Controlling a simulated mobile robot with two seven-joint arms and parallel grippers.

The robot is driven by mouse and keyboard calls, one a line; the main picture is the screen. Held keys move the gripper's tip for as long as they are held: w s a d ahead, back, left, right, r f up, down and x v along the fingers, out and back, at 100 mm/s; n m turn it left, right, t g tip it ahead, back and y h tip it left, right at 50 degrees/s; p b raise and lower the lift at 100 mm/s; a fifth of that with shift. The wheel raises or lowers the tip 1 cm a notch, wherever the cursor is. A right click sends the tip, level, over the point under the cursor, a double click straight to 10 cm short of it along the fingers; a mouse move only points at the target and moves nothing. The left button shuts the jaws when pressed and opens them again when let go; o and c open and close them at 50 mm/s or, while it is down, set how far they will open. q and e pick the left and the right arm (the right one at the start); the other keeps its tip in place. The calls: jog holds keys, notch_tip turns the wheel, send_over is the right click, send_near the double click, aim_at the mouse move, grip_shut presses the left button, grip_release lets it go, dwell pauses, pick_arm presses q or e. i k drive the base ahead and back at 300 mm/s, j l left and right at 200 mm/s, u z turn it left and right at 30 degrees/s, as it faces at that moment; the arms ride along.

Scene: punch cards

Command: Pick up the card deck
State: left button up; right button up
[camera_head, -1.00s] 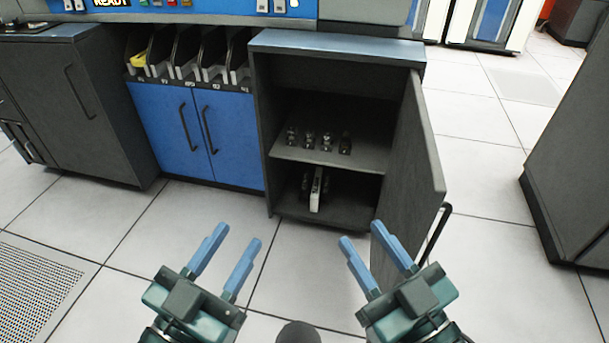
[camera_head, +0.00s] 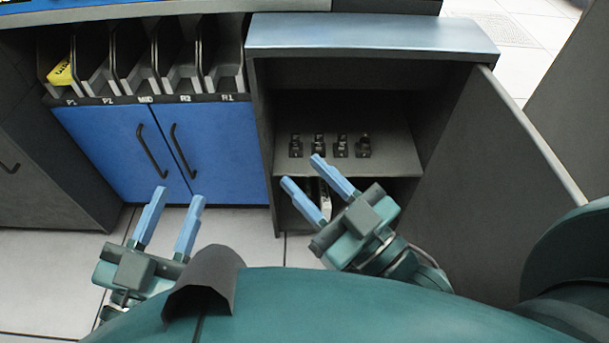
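A narrow white upright object (camera_head: 324,198), possibly the card deck, stands in the lower compartment of the open cabinet (camera_head: 372,38). It shows only in part, behind the fingers of my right gripper (camera_head: 302,172). That gripper is open and empty in front of the cabinet's lower part, its fingers pointing up and left; I cannot tell how far from the white object it is. My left gripper (camera_head: 178,198) is open and empty in front of the blue doors (camera_head: 215,150). A yellow item (camera_head: 62,73) lies in the slot marked P1.
Several small dark objects (camera_head: 318,146) stand on the cabinet's middle shelf (camera_head: 392,155). The cabinet door (camera_head: 480,190) stands open on the right, beside my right arm. Sorting slots (camera_head: 140,75) sit above the blue doors. Clear floor shows at lower left.

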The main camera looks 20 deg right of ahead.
aim_at(325, 207)
jog(key=i+j+z, duration=0.25)
jog(key=z, duration=0.25)
jog(key=i+j+z, duration=0.2)
jog(key=z, duration=0.3)
jog(key=k+z, duration=0.1)
jog(key=z, duration=0.3)
jog(key=k+z, duration=0.1)
jog(key=z, duration=0.3)
jog(key=k+z, duration=0.1)
jog(key=z, duration=0.3)
jog(key=i+j, duration=0.2)
jog(key=j+u, duration=0.05)
